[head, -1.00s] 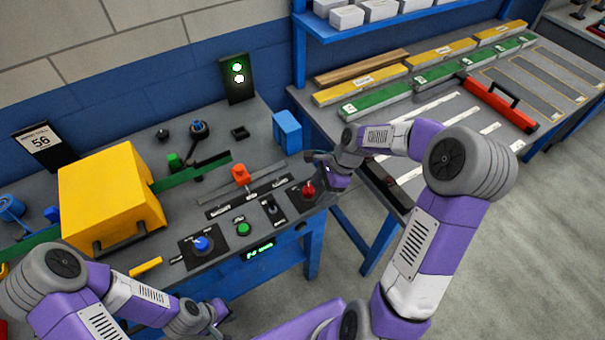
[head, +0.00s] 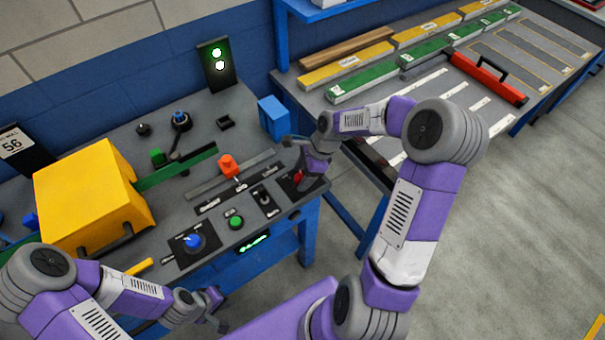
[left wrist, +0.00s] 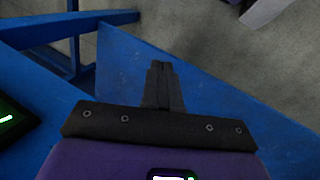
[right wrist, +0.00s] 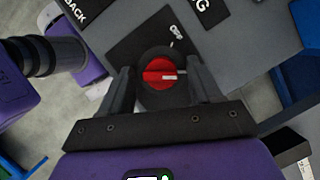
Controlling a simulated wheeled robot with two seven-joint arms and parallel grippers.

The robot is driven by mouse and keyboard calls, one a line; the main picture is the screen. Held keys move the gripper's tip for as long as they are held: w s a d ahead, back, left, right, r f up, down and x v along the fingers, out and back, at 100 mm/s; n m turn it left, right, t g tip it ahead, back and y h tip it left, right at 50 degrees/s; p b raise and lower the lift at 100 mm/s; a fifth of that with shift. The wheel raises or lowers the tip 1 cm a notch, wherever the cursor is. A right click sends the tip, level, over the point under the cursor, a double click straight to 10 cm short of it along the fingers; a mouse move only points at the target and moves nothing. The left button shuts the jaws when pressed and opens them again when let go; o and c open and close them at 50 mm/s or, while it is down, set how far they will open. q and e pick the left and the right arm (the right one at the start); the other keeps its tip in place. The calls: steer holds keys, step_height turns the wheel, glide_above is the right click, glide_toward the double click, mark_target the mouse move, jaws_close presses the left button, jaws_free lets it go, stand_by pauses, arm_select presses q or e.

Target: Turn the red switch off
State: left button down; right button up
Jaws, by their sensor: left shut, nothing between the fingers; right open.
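The red switch (right wrist: 158,72) is a round red knob with a white mark, in a dark ring on a black plate, in the right wrist view. The mark points to the right in that picture. In the head view the red switch (head: 299,178) is partly hidden by my right gripper (head: 304,172) at the panel's right end. My right gripper (right wrist: 163,78) is open, with one finger on each side of the knob; I cannot tell whether they touch it. My left gripper (head: 217,307) is shut and empty, low in front of the bench; its closed fingers (left wrist: 160,75) show in the left wrist view.
A blue knob (head: 193,241), a green button (head: 236,222) and a small toggle switch (head: 265,199) sit left of the red switch. A yellow housing (head: 90,195) stands at the left.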

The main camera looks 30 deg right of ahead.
steer(key=c, duration=1)
steer(key=shift+w+r+n+g+p, duration=0.15)
steer(key=shift+n+g+p, duration=0.45)
steer(key=shift+n+p, duration=0.8)
steer(key=n+g+p, duration=0.1)
steer(key=n+p, duration=0.1)
steer(key=n, duration=0.1)
steer(key=shift+n, duration=0.4)
steer(key=n+g+p, duration=0.1)
steer(key=n, duration=0.2)
steer(key=shift+w+n+g, duration=0.15)
steer(key=shift+n+g, duration=0.15)
steer(key=shift+n+g+h+p, duration=0.6)
steer(key=shift+n+h+p, duration=0.1)
steer(key=shift+n, duration=1.2)
